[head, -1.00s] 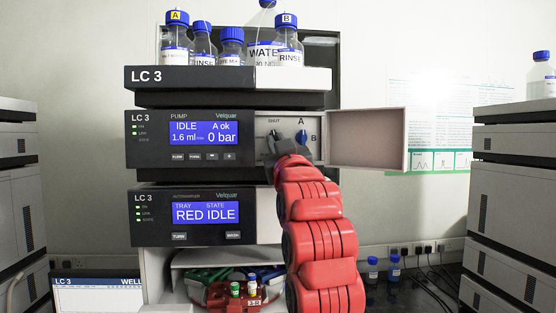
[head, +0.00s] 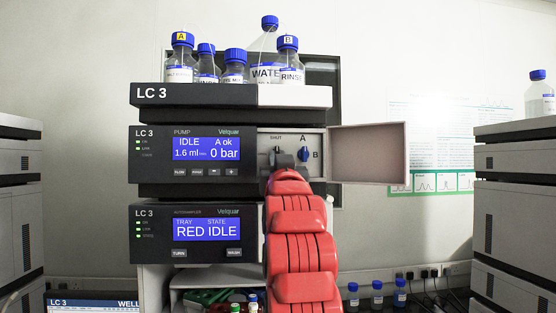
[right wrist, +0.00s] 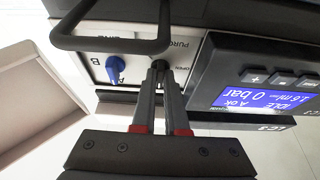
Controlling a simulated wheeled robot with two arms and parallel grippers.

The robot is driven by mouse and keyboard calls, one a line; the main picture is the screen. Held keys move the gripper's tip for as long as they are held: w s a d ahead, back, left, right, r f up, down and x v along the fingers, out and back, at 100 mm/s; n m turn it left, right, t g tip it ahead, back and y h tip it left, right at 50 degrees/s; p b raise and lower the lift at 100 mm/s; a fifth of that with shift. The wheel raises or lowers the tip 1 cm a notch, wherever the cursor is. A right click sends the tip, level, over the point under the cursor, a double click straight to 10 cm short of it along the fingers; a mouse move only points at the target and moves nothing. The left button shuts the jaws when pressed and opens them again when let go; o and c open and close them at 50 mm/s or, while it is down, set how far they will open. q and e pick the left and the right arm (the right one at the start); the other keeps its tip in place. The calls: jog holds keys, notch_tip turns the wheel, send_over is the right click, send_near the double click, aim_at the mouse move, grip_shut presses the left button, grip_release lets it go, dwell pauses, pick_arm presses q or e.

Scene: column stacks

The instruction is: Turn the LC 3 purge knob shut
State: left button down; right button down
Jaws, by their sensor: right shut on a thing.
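The LC 3 pump's purge knob (head: 277,152) is small and dark, on the panel behind the open door, below the SHUT label. My right gripper (head: 284,160) is at this knob, its red arm rising from below. In the right wrist view my right gripper (right wrist: 158,68) has its fingertips closed together on the purge knob, near the PURGE and OPEN lettering. The fingers hide most of the knob, so its exact pointing is hard to tell. My left gripper is not in view.
A blue A/B knob (head: 304,154) sits close to the right of the purge knob. The pump door (head: 367,154) stands open to the right. Bottles (head: 235,67) stand on the tray on top. The autosampler (head: 192,232) is below. The pump display (head: 206,149) reads IDLE, 0 bar.

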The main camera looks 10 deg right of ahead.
jog(key=c, duration=0.9)
grip_release()
jog(key=shift+c, duration=0.2)
jog(key=b+v, duration=0.3)
jog(key=v, duration=1.4)
jog(key=shift+f+b, duration=0.2)
jog(key=shift+b, duration=0.2)
jog(key=shift+s, duration=0.1)
